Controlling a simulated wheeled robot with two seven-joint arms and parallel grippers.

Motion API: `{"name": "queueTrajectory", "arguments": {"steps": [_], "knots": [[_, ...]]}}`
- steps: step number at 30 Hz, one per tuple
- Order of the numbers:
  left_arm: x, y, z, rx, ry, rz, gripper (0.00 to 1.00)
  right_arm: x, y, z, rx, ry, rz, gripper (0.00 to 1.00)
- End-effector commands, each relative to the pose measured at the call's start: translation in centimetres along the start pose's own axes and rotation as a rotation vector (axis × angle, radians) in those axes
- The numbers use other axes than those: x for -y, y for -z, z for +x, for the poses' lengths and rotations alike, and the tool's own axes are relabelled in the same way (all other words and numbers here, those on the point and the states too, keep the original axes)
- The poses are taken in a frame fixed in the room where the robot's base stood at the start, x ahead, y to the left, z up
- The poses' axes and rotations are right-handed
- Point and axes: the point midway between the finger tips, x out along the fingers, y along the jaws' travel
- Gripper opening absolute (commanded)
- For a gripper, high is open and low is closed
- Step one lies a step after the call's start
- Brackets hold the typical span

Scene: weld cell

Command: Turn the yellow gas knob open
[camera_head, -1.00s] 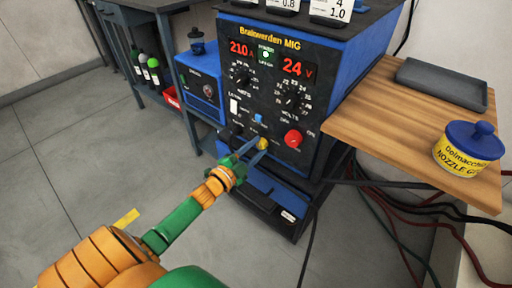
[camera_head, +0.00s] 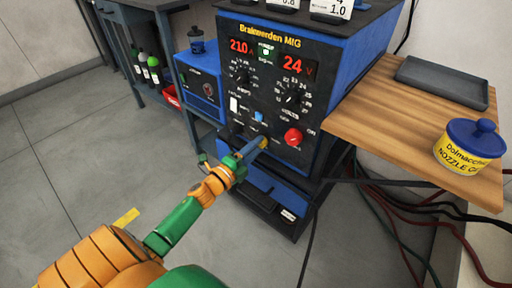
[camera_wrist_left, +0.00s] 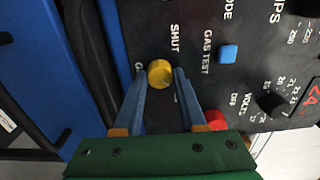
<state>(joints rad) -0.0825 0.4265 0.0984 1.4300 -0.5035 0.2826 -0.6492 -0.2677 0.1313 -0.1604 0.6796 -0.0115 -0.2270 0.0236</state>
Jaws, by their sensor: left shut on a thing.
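The yellow gas knob (camera_wrist_left: 160,73) sits low on the black front panel of the welding machine (camera_head: 270,85). In the left wrist view it lies between the tips of my left gripper's two blue fingers, with the word SHUT printed beside it and another label partly hidden by a finger. In the head view my left gripper (camera_head: 256,147) reaches the panel from the lower left and is shut on the knob, which is mostly hidden by the fingers there (camera_head: 263,142). My right gripper is not in view.
A red knob (camera_head: 293,137) and a blue gas test button (camera_head: 258,117) are close to the gas knob. A wooden shelf (camera_head: 380,115) at right holds a grey tray (camera_head: 442,83) and a nozzle gel tub (camera_head: 470,146). Cables hang below it. The floor at left is clear.

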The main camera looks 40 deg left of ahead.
Motion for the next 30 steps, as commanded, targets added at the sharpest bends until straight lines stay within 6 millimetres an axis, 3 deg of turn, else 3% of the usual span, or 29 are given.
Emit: {"name": "queueTrajectory", "arguments": {"steps": [15,16,18,19,27,30], "knots": [[0.0,0.0,0.0,0.0,-0.001,0.016,0.0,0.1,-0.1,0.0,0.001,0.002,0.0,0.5],[0.0,0.0,0.0,0.0,-0.001,0.016,0.48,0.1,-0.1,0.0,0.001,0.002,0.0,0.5],[0.0,0.0,0.0,0.0,0.0,0.015,0.67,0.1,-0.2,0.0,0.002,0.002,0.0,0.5],[0.0,0.0,0.0,0.0,0.0,0.015,0.71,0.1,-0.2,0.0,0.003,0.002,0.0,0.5],[0.0,0.0,-0.1,0.0,0.0,0.014,0.71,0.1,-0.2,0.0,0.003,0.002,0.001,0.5],[0.0,0.0,-1.3,-0.001,-0.003,0.013,0.71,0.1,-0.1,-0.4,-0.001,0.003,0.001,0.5]]}}
